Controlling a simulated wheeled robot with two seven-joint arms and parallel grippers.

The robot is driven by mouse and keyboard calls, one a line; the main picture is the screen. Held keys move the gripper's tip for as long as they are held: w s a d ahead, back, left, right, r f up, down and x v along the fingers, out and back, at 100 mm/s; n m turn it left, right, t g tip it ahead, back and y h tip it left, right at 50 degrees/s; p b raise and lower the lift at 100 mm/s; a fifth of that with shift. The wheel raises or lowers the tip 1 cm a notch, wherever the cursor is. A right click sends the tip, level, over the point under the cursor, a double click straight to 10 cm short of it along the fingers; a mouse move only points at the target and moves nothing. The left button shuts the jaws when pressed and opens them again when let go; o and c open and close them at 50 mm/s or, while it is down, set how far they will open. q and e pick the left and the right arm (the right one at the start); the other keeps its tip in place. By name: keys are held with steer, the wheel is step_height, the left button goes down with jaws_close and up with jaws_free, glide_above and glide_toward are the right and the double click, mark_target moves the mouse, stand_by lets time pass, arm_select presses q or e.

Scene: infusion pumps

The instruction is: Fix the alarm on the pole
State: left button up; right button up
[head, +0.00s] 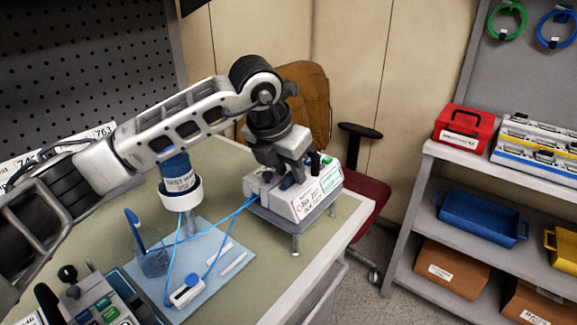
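My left arm reaches across from the left, and its gripper (292,178) points down at the top of a white pump-like box (312,200). The box has printed labels and a green patch, and sits on a small grey stand on the bench. The fingertips are small and dark against the box top, so I cannot tell their gap or whether they touch it. A blue labelled cylinder with a white collar (181,193) stands over a pale blue board (208,262), partly behind my arm. Blue tubing (222,213) runs from there to the box and a small white-and-blue unit (187,291). My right gripper is not in view.
Another device with coloured buttons (97,309) is at the bottom left. A clear cup (153,262) stands on the board. The bench's right end is bare. Beyond are a dark red chair (370,200) and a shelf with a red case (465,126) and bins.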

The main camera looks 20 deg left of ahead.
arm_select(q)
steer(key=shift+c, duration=0.3)
jaws_close()
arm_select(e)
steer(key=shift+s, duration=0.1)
